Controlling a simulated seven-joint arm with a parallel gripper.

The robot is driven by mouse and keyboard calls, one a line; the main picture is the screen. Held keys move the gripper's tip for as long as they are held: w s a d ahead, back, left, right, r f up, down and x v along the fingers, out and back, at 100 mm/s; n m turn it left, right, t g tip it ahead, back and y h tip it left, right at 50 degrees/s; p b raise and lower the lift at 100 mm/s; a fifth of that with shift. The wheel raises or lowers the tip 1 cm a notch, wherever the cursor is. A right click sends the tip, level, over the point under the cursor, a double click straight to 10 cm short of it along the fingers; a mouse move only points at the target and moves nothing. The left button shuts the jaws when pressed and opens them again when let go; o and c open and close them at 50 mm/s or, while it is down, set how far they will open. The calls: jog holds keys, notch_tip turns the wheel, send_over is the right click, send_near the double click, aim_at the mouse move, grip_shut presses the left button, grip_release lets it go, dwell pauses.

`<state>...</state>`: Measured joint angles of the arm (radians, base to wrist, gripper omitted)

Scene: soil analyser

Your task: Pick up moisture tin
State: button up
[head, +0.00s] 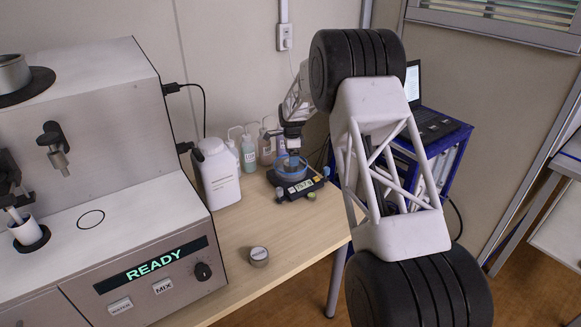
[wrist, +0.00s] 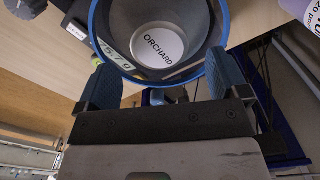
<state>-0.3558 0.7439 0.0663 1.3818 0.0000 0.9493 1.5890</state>
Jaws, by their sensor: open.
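A round pale tin lid marked ORCHARD (wrist: 160,43) shows in the wrist view, inside a blue-rimmed round shield (wrist: 97,30) on the balance. In the head view the balance (head: 318,186) stands at the far part of the bench; my gripper hides the inside of its shield. Another small round tin with a labelled lid (head: 259,256) sits alone near the bench's front. In the head view my gripper (head: 289,160) is over the balance.
A white bottle (head: 218,175) and several smaller bottles (head: 249,150) stand left of and behind the balance. The large analyser (head: 130,230) reads READY at the left. A laptop (head: 435,120) sits on a blue-framed cart at the right. The front bench is mostly clear.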

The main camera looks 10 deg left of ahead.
jog(key=shift+f, duration=2.1)
jog(key=c, duration=1.1)
jog(key=shift+r, duration=0.15)
jog(key=shift+r, duration=1.35)
jog(key=shift+s+r, duration=0.1)
jog(key=shift+r, duration=0.2)
jog(key=s+d, duration=0.2)
jog(key=s, duration=0.5)
jog(key=s+d+r, duration=0.1)
jog(key=s+d, duration=0.2)
jog(key=s, duration=0.4)
jog(key=shift+s+d+r, duration=0.2)
jog(key=shift+s, duration=0.2)
